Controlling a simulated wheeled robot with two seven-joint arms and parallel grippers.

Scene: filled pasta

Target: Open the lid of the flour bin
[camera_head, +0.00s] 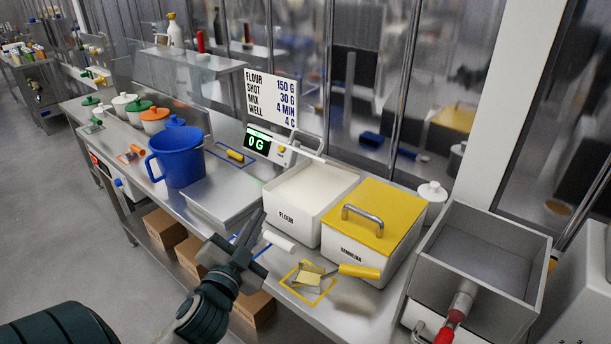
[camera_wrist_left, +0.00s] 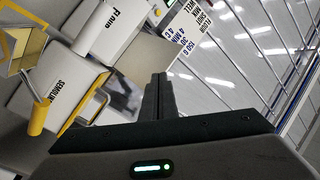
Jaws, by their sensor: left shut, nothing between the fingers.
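The white flour bin (camera_head: 287,226) stands on the steel counter, left of the semolina bin. Its top looks open, with pale contents showing inside. A thin white edge (camera_head: 298,148) at its back may be the raised lid; I cannot tell for certain. The flour bin also shows at the upper left of the left wrist view (camera_wrist_left: 103,27). My left gripper (camera_head: 259,214) is shut and empty, close in front of the bin's left side. Its fingers (camera_wrist_left: 158,80) point past the bin in the wrist view. My right gripper is out of view.
The semolina bin (camera_head: 352,255) has a yellow lid (camera_head: 378,222) with a metal handle. A white-handled tool (camera_head: 279,242) and yellow-handled scoop (camera_head: 358,271) lie in front. A blue jug (camera_head: 178,158), scale display (camera_head: 258,141) and grey hopper (camera_head: 480,250) stand nearby.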

